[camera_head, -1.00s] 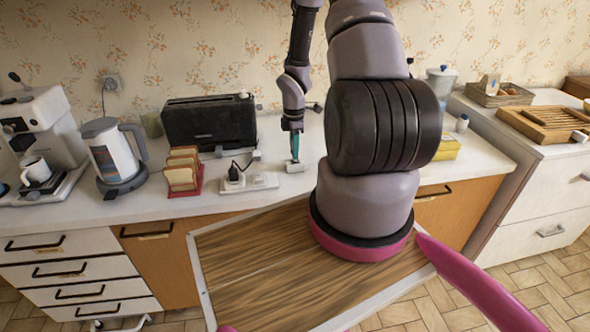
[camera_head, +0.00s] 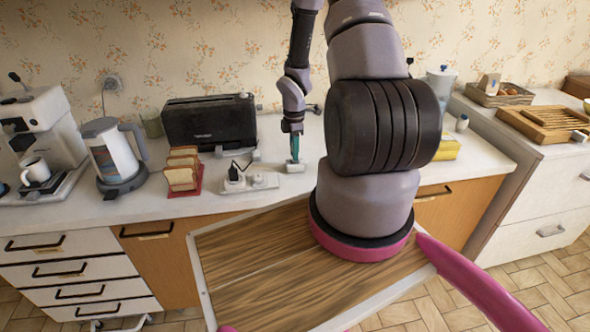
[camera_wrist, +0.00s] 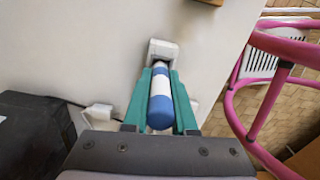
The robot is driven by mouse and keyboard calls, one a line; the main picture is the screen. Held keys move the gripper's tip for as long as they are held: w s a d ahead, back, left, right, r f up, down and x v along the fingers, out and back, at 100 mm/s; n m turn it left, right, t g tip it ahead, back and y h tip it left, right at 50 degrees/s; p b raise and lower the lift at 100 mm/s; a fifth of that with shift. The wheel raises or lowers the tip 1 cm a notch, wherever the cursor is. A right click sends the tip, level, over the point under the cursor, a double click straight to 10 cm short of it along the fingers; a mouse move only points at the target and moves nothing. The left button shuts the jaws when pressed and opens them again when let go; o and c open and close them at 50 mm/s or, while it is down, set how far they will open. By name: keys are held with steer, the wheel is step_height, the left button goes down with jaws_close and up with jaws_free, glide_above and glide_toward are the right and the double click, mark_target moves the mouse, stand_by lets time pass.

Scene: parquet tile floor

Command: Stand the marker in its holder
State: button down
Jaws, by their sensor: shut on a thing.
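My gripper (camera_head: 295,157) points down over the counter, with its teal fingers (camera_wrist: 160,85) closed on the sides of a blue-and-white marker (camera_wrist: 160,88). The marker's blue end faces the wrist camera, and its far end points at a small white holder (camera_wrist: 163,50). The holder also shows in the head view (camera_head: 293,167), on the counter directly under the fingertips. The marker looks roughly upright and lined up with the holder. Its lower end is hidden, so I cannot tell how far it is inside.
A white power strip (camera_head: 250,181) lies just left of the holder. A toast rack (camera_head: 183,172), black toaster (camera_head: 210,122) and kettle (camera_head: 115,155) stand farther left. A yellow box (camera_head: 446,148) is on the right. The counter in front of the holder is clear.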

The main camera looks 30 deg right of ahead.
steer(key=shift+f, duration=0.65)
stand_by(0.7)
steer(key=c, duration=0.6)
jaws_free()
steer(key=shift+c, duration=0.2)
step_height(320, 180, up, 11)
